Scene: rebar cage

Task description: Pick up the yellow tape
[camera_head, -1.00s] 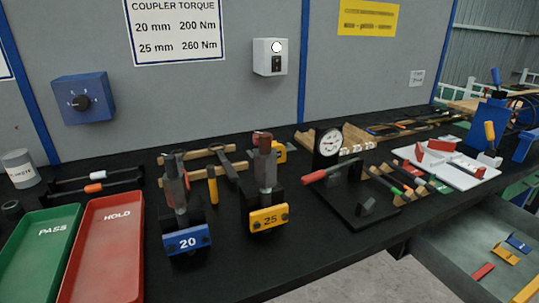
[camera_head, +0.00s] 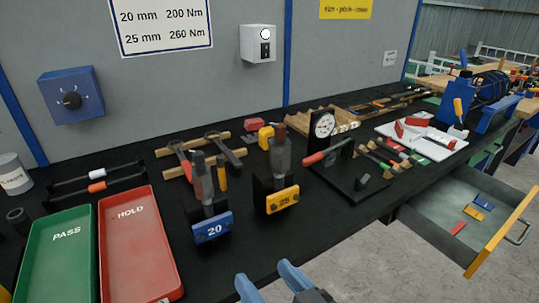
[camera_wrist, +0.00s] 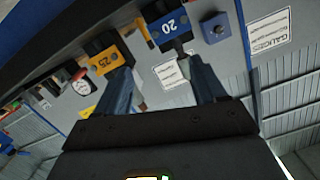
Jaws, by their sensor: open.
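A small yellow item that looks like the tape (camera_head: 265,137) sits on the black bench behind the yellow block marked 25 (camera_head: 283,199). A red piece (camera_head: 254,125) lies just behind it. My gripper (camera_head: 268,280) shows at the bottom of the head view, in front of the bench edge, with two blue fingers apart and nothing between them. It is well short of the yellow item. In the wrist view my gripper (camera_wrist: 165,88) is open, with the 20 and 25 stands beyond its fingers. I cannot make out the tape there.
The blue 20 stand (camera_head: 212,228) and a dial gauge stand (camera_head: 323,125) stand near the tape. Green (camera_head: 60,250) and red (camera_head: 138,245) trays lie at left. An open drawer (camera_head: 490,245) juts out at right.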

